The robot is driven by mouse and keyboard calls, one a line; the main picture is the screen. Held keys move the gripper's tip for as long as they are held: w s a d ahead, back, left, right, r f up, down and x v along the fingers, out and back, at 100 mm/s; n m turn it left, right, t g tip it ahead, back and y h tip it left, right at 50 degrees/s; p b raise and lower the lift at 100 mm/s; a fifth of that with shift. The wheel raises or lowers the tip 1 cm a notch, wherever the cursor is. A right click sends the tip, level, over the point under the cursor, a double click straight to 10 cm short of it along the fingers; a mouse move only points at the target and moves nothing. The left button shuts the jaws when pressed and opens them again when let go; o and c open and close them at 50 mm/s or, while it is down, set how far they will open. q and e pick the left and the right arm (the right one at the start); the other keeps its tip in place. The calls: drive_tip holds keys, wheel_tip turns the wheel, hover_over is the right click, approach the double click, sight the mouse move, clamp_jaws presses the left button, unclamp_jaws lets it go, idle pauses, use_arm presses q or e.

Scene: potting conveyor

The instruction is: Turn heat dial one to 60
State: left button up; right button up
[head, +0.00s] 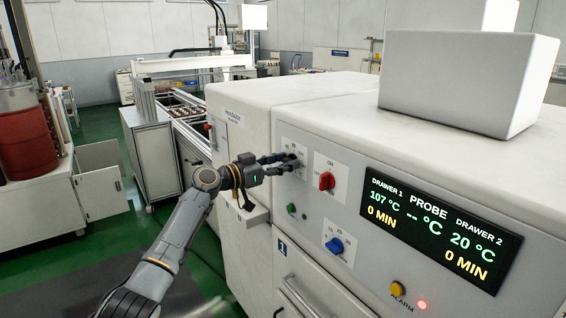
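The white machine's front panel carries several controls. My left gripper (289,161) reaches from the left to the dial scale plate (284,142) at the panel's upper left. Its two fingers show a gap between them, with their tips at the dial there. The knob is mostly hidden by the fingers, so its setting and whether they grip it are unclear. A red knob (327,181) marked ON sits to the right. A blue knob (334,245) on its own scale plate sits lower down. The display (440,228) reads 107 °C for drawer 1 and 20 °C for drawer 2. My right gripper is out of view.
A green button (291,208) lies just below the gripper. A white box (465,80) stands on the machine top. Green floor is open at the left.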

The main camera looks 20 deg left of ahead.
use_arm(q)
drive_tip(key=c, duration=0.6)
